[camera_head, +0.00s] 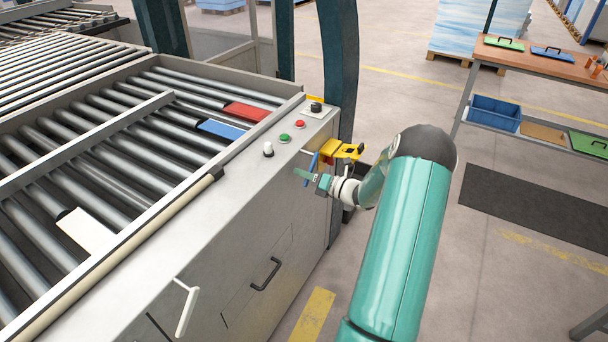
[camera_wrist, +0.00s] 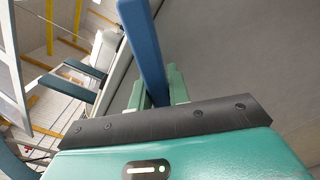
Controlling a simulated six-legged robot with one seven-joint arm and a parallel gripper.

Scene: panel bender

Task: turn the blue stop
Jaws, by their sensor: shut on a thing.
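The blue stop (camera_head: 312,163) is a narrow blue bar at the side of the roller machine, near its right end. In the wrist view the blue stop (camera_wrist: 146,50) is a long bar running up from between my fingers. My gripper (camera_head: 311,178) is beside the machine's side panel, shut on the blue stop. Its green fingers show in the wrist view (camera_wrist: 161,88), one on each side of the bar. The bar's lower end is hidden by the gripper.
A yellow part (camera_head: 342,149) sits just beyond my gripper. A white handle (camera_head: 187,307) and a dark handle (camera_head: 265,274) stick out of the side panel. Red (camera_head: 246,111), blue (camera_head: 221,129) and white (camera_head: 86,229) plates lie among the rollers.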

